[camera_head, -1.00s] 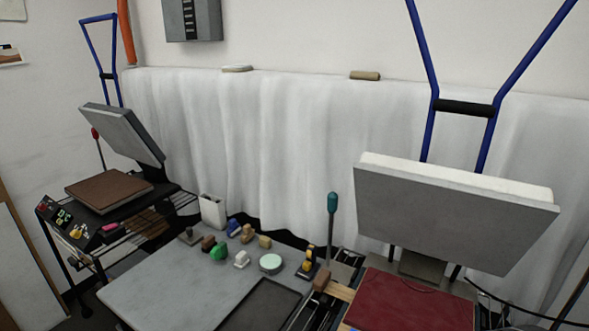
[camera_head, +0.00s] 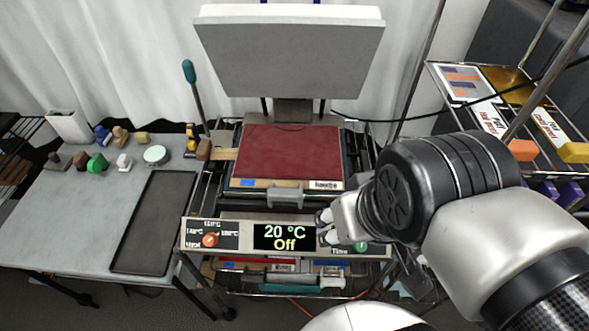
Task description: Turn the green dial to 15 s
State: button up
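The green dial (camera_head: 361,247) is on the right end of the press's front control panel (camera_head: 290,222), above a "Time" label. My arm covers part of it, so its pointer and scale cannot be read. The display (camera_head: 284,237) reads "20 °C" and "Off". An orange dial (camera_head: 210,240) with temperature marks is at the panel's left end. My gripper (camera_head: 324,227) is in front of or above the panel, between the display and the green dial, pointing left. It seems apart from the dial. Its opening is too small and turned to judge.
The heat press has a raised grey plate (camera_head: 290,55) above a red pad (camera_head: 287,155). A grey table (camera_head: 70,215) at left holds stamps and a dark tray (camera_head: 152,225). A wire rack (camera_head: 505,100) with cards and coloured blocks stands at right.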

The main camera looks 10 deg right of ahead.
aim_at(360, 248)
jog(key=k+j, duration=0.2)
jog(key=j, duration=0.15)
jog(key=k+j, duration=0.45)
jog(key=j, duration=0.25)
jog(key=j+z, duration=0.05)
